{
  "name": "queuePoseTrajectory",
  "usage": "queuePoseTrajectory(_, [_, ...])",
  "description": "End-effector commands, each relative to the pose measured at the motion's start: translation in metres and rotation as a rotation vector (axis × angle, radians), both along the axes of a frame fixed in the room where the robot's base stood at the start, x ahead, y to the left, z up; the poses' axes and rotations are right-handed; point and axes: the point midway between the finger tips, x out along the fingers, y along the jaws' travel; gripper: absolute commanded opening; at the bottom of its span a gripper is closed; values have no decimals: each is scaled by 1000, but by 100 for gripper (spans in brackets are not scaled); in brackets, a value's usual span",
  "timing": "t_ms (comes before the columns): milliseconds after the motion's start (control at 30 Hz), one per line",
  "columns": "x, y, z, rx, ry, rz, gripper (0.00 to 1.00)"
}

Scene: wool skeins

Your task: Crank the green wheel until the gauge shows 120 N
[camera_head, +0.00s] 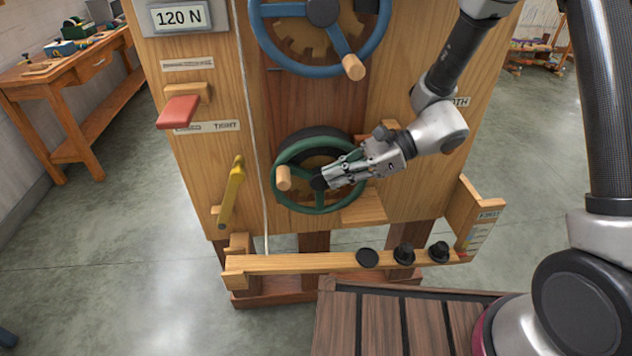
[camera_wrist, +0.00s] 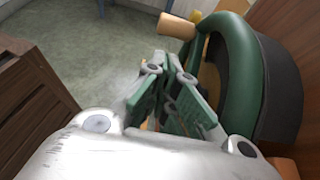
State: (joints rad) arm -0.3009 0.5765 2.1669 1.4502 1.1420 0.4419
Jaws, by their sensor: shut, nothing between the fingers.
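The green wheel (camera_head: 316,207) is mounted low on the wooden machine front, with its wooden crank knob (camera_head: 284,178) at the left of the rim. The gauge (camera_head: 179,18) at the upper left reads 120 N. My gripper (camera_head: 324,183) is in front of the wheel, near its dark hub, to the right of the knob. In the wrist view the gripper's fingers (camera_wrist: 172,58) are shut and empty. The wheel's rim (camera_wrist: 244,70) curves to their right, and the knob (camera_wrist: 178,26) shows beyond the fingertips, apart from them.
A blue wheel (camera_head: 352,88) with a wooden knob sits above. A red lever (camera_head: 178,112) and a yellow lever (camera_head: 231,192) are at the left. Several black pieces (camera_head: 403,253) stand on the front ledge (camera_head: 300,262). A slatted dark wooden platform (camera_head: 375,320) lies below.

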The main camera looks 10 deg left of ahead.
Motion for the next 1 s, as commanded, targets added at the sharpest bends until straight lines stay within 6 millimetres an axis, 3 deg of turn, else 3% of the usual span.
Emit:
queuePoseTrajectory(500, [-19,72,-36,-2,-2,4,0])
queuePoseTrajectory(1000, [-20,81,-39,-1,-4,3,0])
